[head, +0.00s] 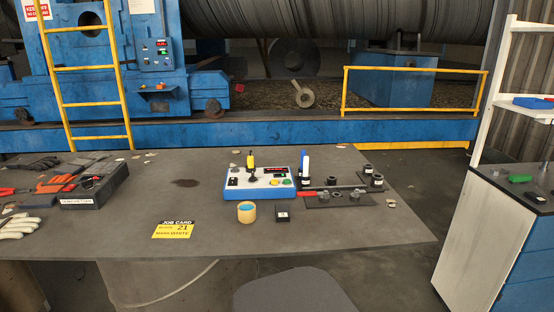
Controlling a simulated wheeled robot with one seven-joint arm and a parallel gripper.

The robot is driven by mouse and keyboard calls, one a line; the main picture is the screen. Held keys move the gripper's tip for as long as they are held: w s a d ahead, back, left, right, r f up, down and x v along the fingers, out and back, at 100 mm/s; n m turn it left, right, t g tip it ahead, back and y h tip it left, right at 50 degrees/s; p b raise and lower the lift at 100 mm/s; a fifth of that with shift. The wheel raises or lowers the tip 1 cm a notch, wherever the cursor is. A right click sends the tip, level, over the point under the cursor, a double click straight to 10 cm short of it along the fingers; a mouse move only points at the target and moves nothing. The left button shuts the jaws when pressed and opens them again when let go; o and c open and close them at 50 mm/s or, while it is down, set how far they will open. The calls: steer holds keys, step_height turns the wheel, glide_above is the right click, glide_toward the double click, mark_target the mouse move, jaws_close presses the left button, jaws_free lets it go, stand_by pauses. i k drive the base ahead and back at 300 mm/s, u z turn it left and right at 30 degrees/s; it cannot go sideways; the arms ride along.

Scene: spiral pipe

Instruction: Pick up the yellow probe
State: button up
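A small upright yellow piece with a dark lower part, which looks like the yellow probe (250,160), stands at the white-topped, blue-sided control box (262,193) on the grey table. Whether it rests in the box top or just behind it is too small to tell. A blue and white upright piece (304,163) stands at the right of the box in a dark holder. My gripper is not in view.
On the table (130,225) are a yellow-tan cup (246,212), a small black block (283,213), a dark plate with fittings (338,198), a yellow job card (173,230) and a black toolbox (95,187). A grey rounded shape (295,292) is at the front edge.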

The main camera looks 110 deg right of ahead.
mark_target(250, 158)
steer(key=k, duration=0.75)
steer(key=z, duration=1.5)
steer(key=i, duration=0.5)
